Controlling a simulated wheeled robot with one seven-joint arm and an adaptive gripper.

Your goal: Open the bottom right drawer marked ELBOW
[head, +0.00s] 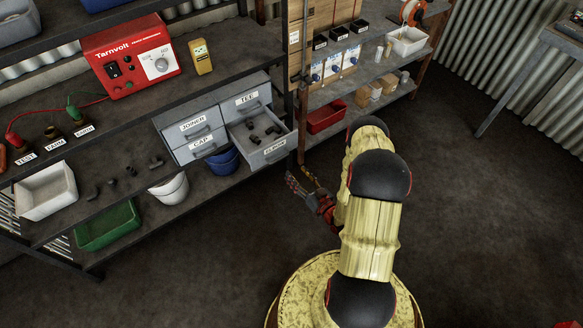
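A grey cabinet (171,137) with four labelled drawers stands on the shelf. The bottom right drawer marked ELBOW (279,152) is pulled well out, and several dark fittings lie inside it. The drawers marked JOINER (195,128), CAP (202,148) and TEE (247,101) look shut. My gripper (297,174) is just right of and below the front of the ELBOW drawer, with its fingers apart and nothing seen between them. It looks clear of the drawer front, though the exact gap is hard to judge.
A blue bucket (223,161) stands below the cabinet, beside the open drawer. A red bin (326,117) sits on the shelf to the right. A white bucket (171,188) and loose fittings (131,171) are to the left. Open floor (480,200) lies right of my arm.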

